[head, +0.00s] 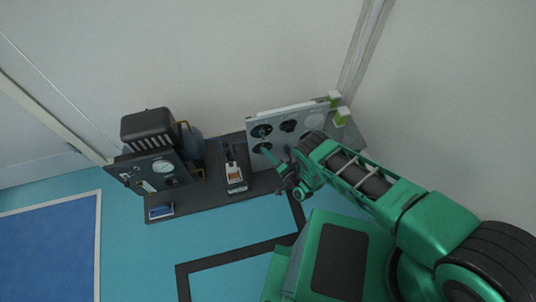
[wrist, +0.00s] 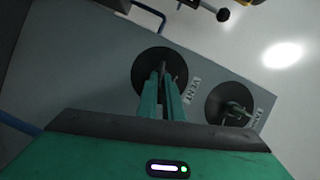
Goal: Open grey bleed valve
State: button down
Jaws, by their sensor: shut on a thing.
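The upright grey panel (head: 285,112) carries several round black discs with valve handles. My gripper (head: 266,152) reaches the lower left disc (head: 259,147) in the head view. In the wrist view my gripper's two green fingers (wrist: 163,78) are close together, shut on the thin grey handle (wrist: 163,66) at the middle of a black disc (wrist: 145,66). A label beside this disc seems to read VENT. The fingers hide most of the handle, so its angle is hard to tell.
A second valve (wrist: 232,104) on a black disc sits close to the right of my fingers. On the dark bench (head: 205,199) stand a small red-and-white device (head: 235,178) and a gauge unit (head: 160,172). A wall rises close behind the panel.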

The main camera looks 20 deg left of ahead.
jog(key=shift+w+d+f, duration=0.15)
jog(key=shift+d, duration=0.1)
dwell(0.4)
jog(key=c, duration=2)
grip_release()
jog(key=shift+o, duration=0.4)
jog(key=shift+a+m, duration=0.1)
jog(key=shift+m, duration=0.2)
jog(key=v, duration=1)
jog(key=shift+s+d, duration=0.25)
jog(key=shift+d, duration=0.1)
